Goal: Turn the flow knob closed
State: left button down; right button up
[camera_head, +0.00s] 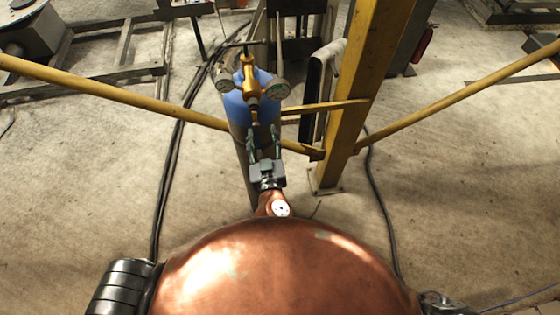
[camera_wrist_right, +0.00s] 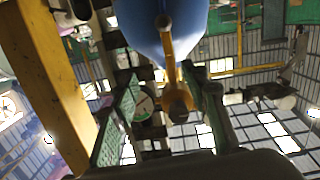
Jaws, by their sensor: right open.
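The brass regulator (camera_head: 250,82) sits on top of a blue gas cylinder (camera_head: 240,107), with a round gauge on each side. The flow knob (camera_wrist_right: 178,111) shows in the right wrist view as a dark brown faceted piece at the end of the brass stem (camera_wrist_right: 170,65). My right gripper (camera_head: 263,131) is open just in front of the regulator, pointing at it. In the wrist view its two fingers (camera_wrist_right: 168,108) appear on either side of the knob, with no visible contact. How deep the knob sits between them I cannot tell. My left gripper is out of view.
A pressure gauge (camera_wrist_right: 143,106) shows close to the left finger in the wrist view. A yellow column (camera_head: 352,105) stands right of the cylinder, with yellow rails (camera_head: 110,92) running to both sides. Dark cables (camera_head: 168,170) lie on the open concrete floor.

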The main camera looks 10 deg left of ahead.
jog(key=w+d+f+g+h+b, duration=0.1)
jog(key=w+d+f+b, duration=0.1)
jog(key=f, duration=0.9)
jog(key=w+d+f+n+g+b, duration=0.1)
jog(key=w+d+f+b, duration=0.1)
jog(key=f, duration=0.9)
jog(key=shift+w+d+f+g+h+b, duration=0.35)
jog(key=shift+w+b, duration=0.25)
jog(key=shift+b, duration=0.2)
